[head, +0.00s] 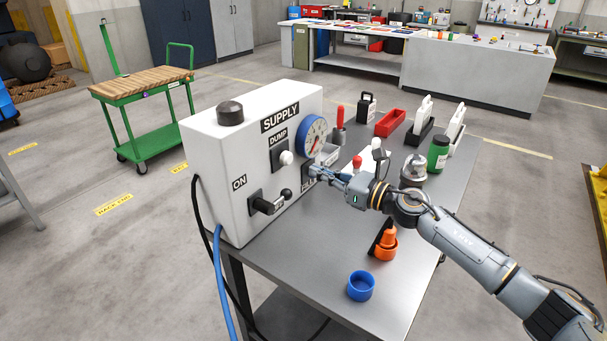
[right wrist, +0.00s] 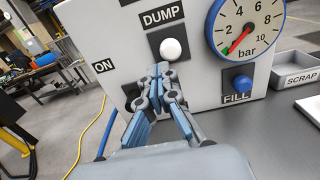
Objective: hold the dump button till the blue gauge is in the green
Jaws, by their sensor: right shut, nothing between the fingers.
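The white supply box (head: 217,165) stands on the grey table. Its DUMP button (head: 286,157) is a white knob on a dark plate; it also shows in the right wrist view (right wrist: 173,49). The blue-rimmed gauge (head: 311,136) is beside it; in the right wrist view the gauge (right wrist: 245,22) has its needle low on the scale, towards a small green mark. I cannot tell its exact reading. My right gripper (head: 313,171) is shut and empty in front of the panel. In the right wrist view its fingertips (right wrist: 160,70) lie just below the DUMP button; contact is unclear. My left gripper is not in view.
A blue FILL button (right wrist: 241,82) sits below the gauge. An ON lever (head: 270,202) is low on the panel. A blue cup (head: 361,286), an orange item (head: 386,246), a green bottle (head: 438,153) and a red tray (head: 390,122) stand on the table. The front-left tabletop is clear.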

